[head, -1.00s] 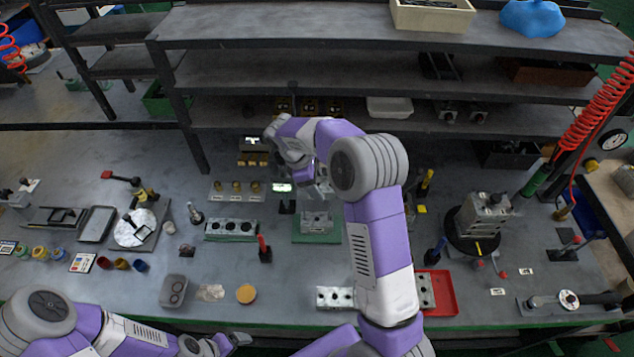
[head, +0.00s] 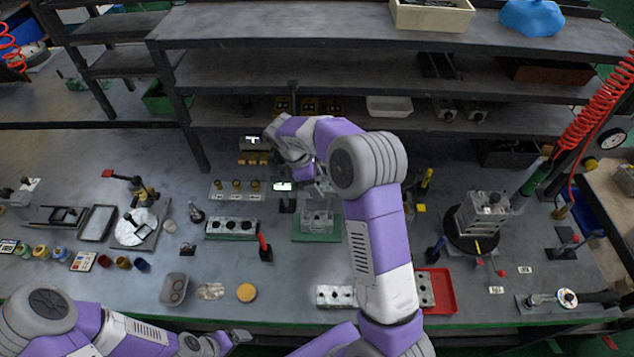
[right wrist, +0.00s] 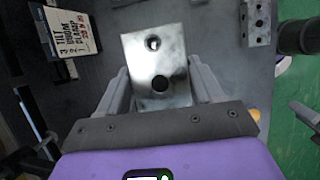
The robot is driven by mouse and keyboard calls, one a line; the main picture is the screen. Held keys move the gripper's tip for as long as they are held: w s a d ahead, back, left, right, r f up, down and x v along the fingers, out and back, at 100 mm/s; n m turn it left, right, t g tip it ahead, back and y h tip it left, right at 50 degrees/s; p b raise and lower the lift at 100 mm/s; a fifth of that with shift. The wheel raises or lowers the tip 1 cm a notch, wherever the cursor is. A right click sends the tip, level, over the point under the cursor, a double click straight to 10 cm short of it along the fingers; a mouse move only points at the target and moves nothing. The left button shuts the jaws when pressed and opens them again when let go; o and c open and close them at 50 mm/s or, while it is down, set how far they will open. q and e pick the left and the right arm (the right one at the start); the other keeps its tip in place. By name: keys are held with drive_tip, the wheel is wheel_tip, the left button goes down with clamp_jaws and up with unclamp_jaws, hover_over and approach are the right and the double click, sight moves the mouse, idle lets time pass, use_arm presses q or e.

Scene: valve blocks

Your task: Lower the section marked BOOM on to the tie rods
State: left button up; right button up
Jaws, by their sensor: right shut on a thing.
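My right gripper (right wrist: 158,88) is shut on a grey metal block (right wrist: 150,62) with two round holes in its visible face. The block sits between both fingers in the right wrist view; no BOOM mark is readable on it. In the head view the right gripper (head: 314,182) is partly hidden by its own arm. It is just behind and above a metal valve assembly (head: 317,217) on a green mat (head: 317,238). Tie rods cannot be made out clearly. My left gripper (head: 238,338) is low at the front edge, its jaws too small to read.
A card (right wrist: 72,32) lists TILT, BOOM and CLAMP. A long valve block (head: 233,228) and a red-handled tool (head: 264,247) stand left of the mat. Another block (head: 336,296) lies in front. A red tray (head: 443,292) is at right. Shelves (head: 380,75) rise behind.

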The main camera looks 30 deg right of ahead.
drive_tip(key=shift+p, duration=0.5)
idle(0.7)
drive_tip(key=shift+f+b, duration=2.65)
drive_tip(key=shift+f, duration=1.85)
drive_tip(key=o, duration=1.5)
drive_tip(key=shift+r, duration=0.1)
drive_tip(key=v, duration=0.7)
drive_tip(key=shift+r+p, duration=0.25)
drive_tip(key=shift+p, duration=0.15)
